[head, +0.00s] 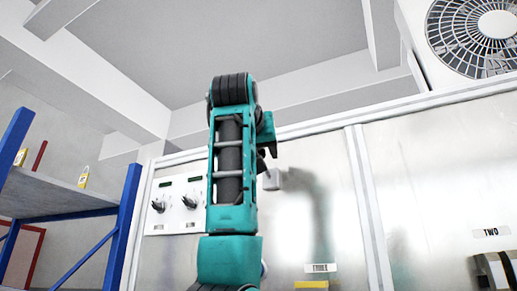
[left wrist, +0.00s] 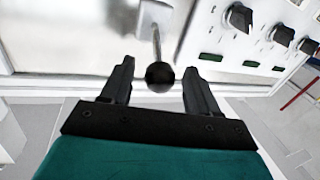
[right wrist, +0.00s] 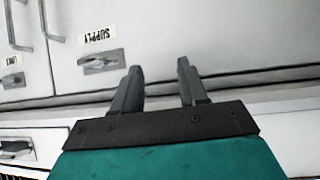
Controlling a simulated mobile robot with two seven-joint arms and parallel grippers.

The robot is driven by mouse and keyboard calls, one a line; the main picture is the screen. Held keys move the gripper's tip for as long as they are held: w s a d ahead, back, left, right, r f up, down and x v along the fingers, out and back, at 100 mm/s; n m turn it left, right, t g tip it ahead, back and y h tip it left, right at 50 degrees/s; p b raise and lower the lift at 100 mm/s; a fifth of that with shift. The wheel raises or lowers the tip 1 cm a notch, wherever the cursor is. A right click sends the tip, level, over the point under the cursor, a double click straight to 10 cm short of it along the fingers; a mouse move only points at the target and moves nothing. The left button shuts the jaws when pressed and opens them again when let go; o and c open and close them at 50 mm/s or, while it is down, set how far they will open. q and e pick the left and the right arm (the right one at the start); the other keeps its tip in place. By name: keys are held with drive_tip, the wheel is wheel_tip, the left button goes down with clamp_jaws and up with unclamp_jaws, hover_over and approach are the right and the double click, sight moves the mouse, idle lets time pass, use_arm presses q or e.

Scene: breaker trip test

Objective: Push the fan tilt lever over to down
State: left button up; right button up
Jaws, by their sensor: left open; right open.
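The lever, a thin metal rod with a black ball knob (left wrist: 160,76), stands out from a pale mounting block (left wrist: 154,16) on the metal panel in the left wrist view. My left gripper (left wrist: 158,70) is open, with one finger on each side of the knob and a gap on both sides. In the head view the block (head: 272,180) shows beside my teal left arm, which hides much of the lever. No label naming the lever is readable. My right gripper (right wrist: 160,68) is open and empty in the right wrist view, facing a white cabinet front.
A panel with rotary knobs (head: 175,204) is left of my arm in the head view. A blue-framed shelf (head: 70,204) stands farther left, and a fan unit (head: 480,40) sits upper right. A SUPPLY label and handle (right wrist: 101,61) are near my right gripper.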

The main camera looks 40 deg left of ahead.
use_arm(q)
drive_tip(key=shift+w+a, duration=0.35)
drive_tip(key=shift+w, duration=0.2)
clamp_jaws()
idle(0.4)
